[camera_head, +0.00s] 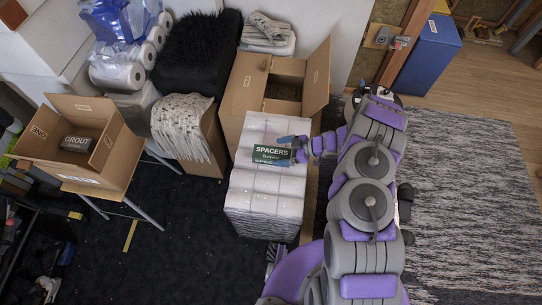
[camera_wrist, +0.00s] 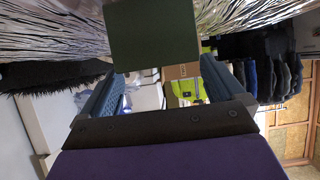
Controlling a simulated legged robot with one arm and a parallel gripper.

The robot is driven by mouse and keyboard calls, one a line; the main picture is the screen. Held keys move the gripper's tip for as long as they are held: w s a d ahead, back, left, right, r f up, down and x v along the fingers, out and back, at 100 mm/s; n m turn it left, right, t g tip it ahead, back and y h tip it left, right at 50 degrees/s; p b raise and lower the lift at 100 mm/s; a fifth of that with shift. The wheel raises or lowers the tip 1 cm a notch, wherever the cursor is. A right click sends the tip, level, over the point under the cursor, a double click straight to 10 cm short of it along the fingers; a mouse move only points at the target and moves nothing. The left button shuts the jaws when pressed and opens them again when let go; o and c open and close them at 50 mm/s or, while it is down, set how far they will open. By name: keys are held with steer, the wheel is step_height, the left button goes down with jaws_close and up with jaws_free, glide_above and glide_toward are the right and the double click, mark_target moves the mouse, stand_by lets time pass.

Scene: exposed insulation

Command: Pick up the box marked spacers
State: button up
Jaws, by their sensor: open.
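The dark green box marked SPACERS (camera_head: 270,154) lies on top of a stack of white wrapped packs (camera_head: 262,190) in the head view. My gripper (camera_head: 293,149) is at the right end of the box, with its blue fingers close to it. In the wrist view my gripper (camera_wrist: 158,76) has its two fingers spread apart. The plain green face of the box (camera_wrist: 152,35) shows at the top, between and just ahead of the fingertips. I cannot tell whether a finger touches the box.
An open carton (camera_head: 285,90) stands behind the stack. A carton holding a grout box (camera_head: 78,142) is at the left. A black furry bin (camera_head: 198,55) and paper rolls (camera_head: 118,73) stand at the back. A striped rug (camera_head: 465,200) lies clear at the right.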

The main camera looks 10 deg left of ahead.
mark_target(273, 153)
steer(key=shift+b+x, duration=0.5)
steer(key=shift+x, duration=0.3)
steer(key=shift+b+x, duration=0.4)
steer(key=shift+x, duration=1.3)
steer(key=shift+s+d+r, duration=0.15)
steer(key=shift+d+r, duration=0.05)
steer(key=shift+c, duration=0.2)
steer(key=shift+d, duration=0.2)
steer(key=shift+c, duration=1.4)
steer(key=shift+a, duration=0.2)
steer(key=c, duration=0.8)
